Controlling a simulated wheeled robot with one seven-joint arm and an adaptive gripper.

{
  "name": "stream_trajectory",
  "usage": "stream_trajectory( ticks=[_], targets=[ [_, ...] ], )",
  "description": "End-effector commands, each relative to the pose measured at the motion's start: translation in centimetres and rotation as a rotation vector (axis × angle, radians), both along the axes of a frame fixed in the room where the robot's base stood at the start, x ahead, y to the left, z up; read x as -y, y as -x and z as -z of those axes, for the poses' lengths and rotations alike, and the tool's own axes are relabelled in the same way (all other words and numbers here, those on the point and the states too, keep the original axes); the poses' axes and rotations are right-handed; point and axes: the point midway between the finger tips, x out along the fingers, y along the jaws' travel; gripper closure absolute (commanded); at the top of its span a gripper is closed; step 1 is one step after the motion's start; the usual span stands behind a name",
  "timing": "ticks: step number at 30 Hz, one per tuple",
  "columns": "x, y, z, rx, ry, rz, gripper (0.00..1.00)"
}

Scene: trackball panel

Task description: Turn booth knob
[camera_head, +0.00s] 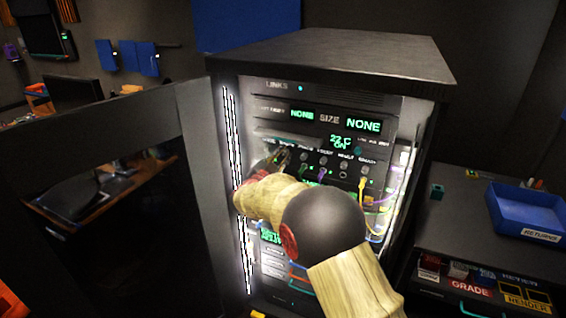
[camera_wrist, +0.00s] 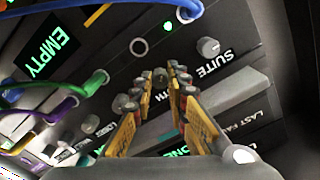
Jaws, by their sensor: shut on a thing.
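The rack panel (camera_head: 290,95) shows a row of small grey knobs under its green displays. My gripper (camera_head: 281,157) is at the left end of this row, with its fingers against the panel. In the wrist view my gripper (camera_wrist: 169,72) has its two yellow-sided fingers closed around a small round knob, which the fingertips mostly hide. Letters of a partly covered label, apparently ending in "TH", show between the fingers, so this appears to be the booth knob. A separate grey knob labelled SUITE (camera_wrist: 208,47) stands free just beside the fingertips.
Cables in blue, green, purple and yellow (camera_head: 362,200) hang from ports right of and below my gripper. The open rack door (camera_head: 195,130) stands to the left. A blue RETURNS tray (camera_head: 525,212) sits on the desk at right.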

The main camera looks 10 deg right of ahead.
Motion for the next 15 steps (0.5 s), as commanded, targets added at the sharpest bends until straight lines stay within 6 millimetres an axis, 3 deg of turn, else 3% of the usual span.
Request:
stream_trajectory(
  ticks=[15],
  targets=[
    [0.00,0.03,0.31,0.279,-0.382,0.000,1.00]
  ],
)
